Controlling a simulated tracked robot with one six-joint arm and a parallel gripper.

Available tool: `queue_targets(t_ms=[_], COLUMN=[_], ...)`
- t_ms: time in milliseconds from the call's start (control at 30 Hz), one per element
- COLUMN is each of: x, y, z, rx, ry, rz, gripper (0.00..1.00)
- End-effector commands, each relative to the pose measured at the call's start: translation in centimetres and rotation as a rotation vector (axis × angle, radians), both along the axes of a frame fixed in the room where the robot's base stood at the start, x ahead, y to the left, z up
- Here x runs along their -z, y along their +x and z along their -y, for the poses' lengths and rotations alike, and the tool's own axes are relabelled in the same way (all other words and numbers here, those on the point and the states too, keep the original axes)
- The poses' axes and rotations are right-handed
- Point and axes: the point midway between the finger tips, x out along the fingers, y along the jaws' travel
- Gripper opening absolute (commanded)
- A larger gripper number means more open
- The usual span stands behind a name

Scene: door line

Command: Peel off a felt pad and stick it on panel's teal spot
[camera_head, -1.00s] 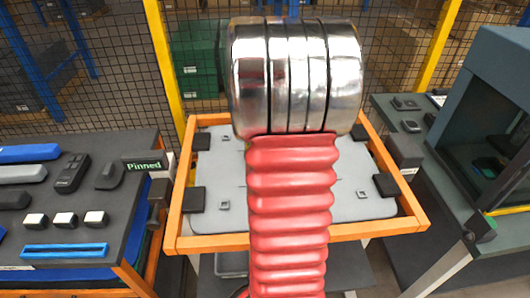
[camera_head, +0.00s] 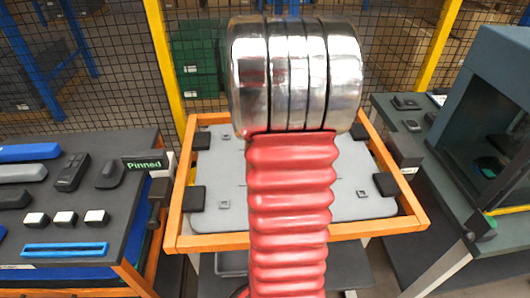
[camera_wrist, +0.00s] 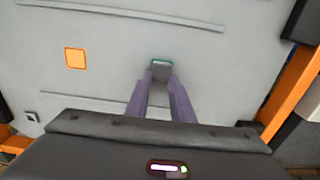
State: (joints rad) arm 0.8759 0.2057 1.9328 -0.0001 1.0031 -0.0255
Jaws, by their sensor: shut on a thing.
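The pale grey panel (camera_wrist: 112,55) fills most of the wrist view and lies in an orange frame in the head view (camera_head: 350,200). My gripper (camera_wrist: 161,78), with two purple fingers, is shut on a small grey felt pad (camera_wrist: 161,72). The pad is at the fingertips, over the panel's teal spot (camera_wrist: 162,61). Only a thin teal edge shows around the pad's far end; the rest is covered. I cannot tell whether the pad touches the panel. In the head view my red and silver arm hides the gripper, pad and spot.
An orange square (camera_wrist: 75,58) is on the panel. Dark clamps (camera_head: 386,184) sit along the orange frame (camera_head: 300,235). A dark bench (camera_head: 125,215) with several small parts stands left, and a grey cabinet (camera_head: 480,110) stands right. Mesh fence (camera_head: 110,90) is behind.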

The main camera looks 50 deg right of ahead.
Motion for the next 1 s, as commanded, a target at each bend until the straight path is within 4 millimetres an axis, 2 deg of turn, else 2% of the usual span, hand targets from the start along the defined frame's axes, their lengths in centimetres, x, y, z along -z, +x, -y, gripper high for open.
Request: queue_targets(t_ms=[67, 100, 367, 733, 867, 1000], x=[0.1, 0.1, 0.1, -0.4, -1.4, -3.5], y=[0.0, 0.0, 0.0, 0.0, 0.0, 0.1], z=[0.0, 0.0, 0.0, 0.0, 0.1, 0.1], rx=[0.0, 0.0, 0.0, 0.0, 0.0, 0.0], ry=[0.002, 0.002, 0.001, 0.0, -0.002, -0.002], rz=[-0.001, -0.001, -0.001, 0.0, 0.001, 0.002], gripper=[0.0, 0.24, 0.42, 0.43, 0.43, 0.43])
